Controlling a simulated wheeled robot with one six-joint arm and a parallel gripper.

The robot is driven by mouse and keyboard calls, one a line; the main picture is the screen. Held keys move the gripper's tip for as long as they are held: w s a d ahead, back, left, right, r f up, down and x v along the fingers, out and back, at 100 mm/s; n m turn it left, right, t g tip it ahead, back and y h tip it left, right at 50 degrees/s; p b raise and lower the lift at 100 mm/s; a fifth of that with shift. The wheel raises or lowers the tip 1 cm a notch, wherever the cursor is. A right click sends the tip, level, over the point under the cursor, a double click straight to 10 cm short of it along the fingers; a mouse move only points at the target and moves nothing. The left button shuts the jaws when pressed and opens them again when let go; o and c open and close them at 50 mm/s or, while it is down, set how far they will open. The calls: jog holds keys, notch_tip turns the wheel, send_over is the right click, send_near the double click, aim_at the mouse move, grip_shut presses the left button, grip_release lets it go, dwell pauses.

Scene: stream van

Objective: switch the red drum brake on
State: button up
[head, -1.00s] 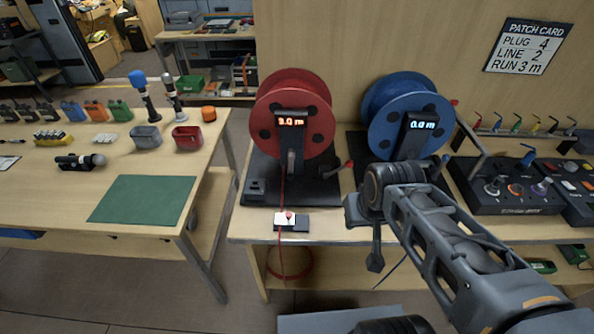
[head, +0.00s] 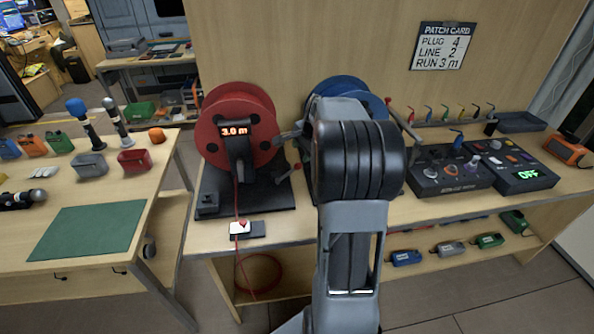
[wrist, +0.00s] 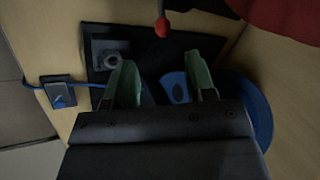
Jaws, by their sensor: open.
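The red drum (head: 238,128) stands upright on its black base in the head view, with a lit display reading 3.0 m. A lever with a red tip (head: 297,167) sits at the right side of that base, apparently the brake lever. In the wrist view a red-tipped lever (wrist: 162,27) shows at the top, with a red drum edge (wrist: 285,15) at the top right. My gripper (wrist: 163,78) is open and empty, its two green-tipped fingers apart over the blue drum's base, apart from the lever. In the head view my arm hides the gripper's fingers.
The blue drum (head: 345,92) stands right of the red one, partly behind my arm. Control boxes (head: 450,175) stand farther right. A red line runs from the red drum to a small white-and-dark block (head: 246,230) at the front edge. A table with a green mat (head: 88,232) is at left.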

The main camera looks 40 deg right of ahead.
aim_at(299, 165)
jog(key=shift+m, duration=0.4)
jog(key=x, duration=0.5)
jog(key=d+x, duration=0.1)
jog(key=x, duration=0.3)
jog(key=d+x, duration=0.1)
jog(key=x, duration=0.4)
jog(key=shift+w+f, duration=0.2)
jog(key=shift+c, duration=0.2)
grip_shut()
